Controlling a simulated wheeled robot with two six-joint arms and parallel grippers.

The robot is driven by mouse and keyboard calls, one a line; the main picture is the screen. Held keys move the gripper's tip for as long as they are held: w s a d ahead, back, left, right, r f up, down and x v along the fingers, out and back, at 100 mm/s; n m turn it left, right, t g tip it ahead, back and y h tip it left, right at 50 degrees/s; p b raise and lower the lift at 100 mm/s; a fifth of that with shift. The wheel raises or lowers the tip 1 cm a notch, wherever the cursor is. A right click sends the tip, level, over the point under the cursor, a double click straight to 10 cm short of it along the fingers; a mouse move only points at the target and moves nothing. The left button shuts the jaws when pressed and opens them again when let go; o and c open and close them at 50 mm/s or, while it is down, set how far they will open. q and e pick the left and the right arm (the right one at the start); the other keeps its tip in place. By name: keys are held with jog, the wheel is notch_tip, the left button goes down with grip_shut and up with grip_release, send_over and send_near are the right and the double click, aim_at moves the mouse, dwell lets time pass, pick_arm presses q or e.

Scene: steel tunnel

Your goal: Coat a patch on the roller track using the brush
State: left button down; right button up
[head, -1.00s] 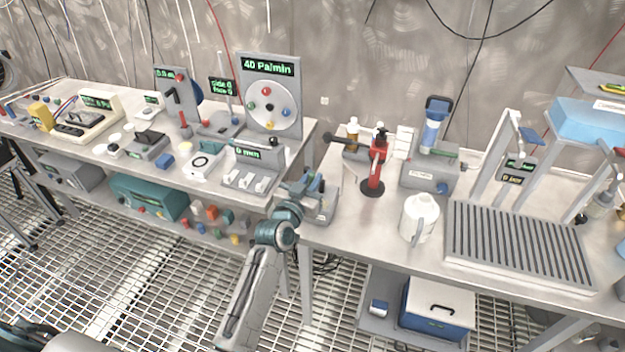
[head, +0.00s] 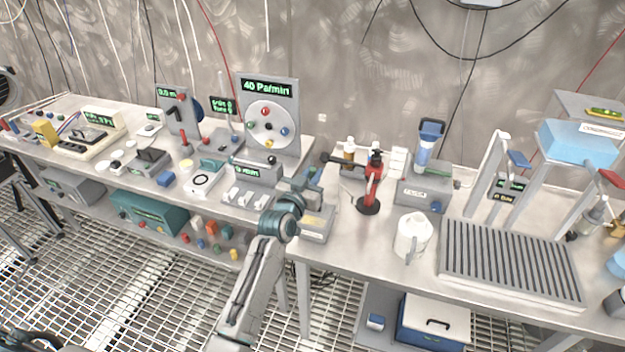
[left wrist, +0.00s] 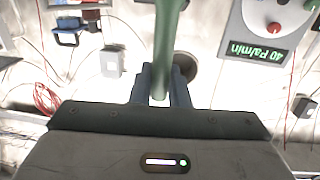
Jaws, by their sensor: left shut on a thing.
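The roller track (head: 512,264), a grey bed of dark parallel bars, lies on the right-hand bench in the head view. My left gripper (head: 306,186) is over the gap between the two benches, well to the left of the track. In the left wrist view my left gripper (left wrist: 160,84) is shut on a green handle (left wrist: 165,40), which I take to be the brush's. The handle runs up out of the picture, so its bristle end is not visible there. In the head view I cannot make out the brush clearly. My right gripper is not in view.
A white jug (head: 412,236) and a red stand (head: 370,190) stand between my left gripper and the track. A grey post (head: 486,175) rises behind the track. The left bench holds a dial panel (head: 268,118) and switches. Bare bench surface shows around the jug.

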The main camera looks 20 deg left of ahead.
pick_arm(q)
jog(key=shift+w+a+r+p, duration=0.1)
jog(key=shift+r+p, duration=0.35)
jog(key=shift+r, duration=0.5)
jog(key=shift+s+r, duration=0.2)
jog(key=shift+r, duration=0.1)
jog(key=shift+w+f, duration=0.15)
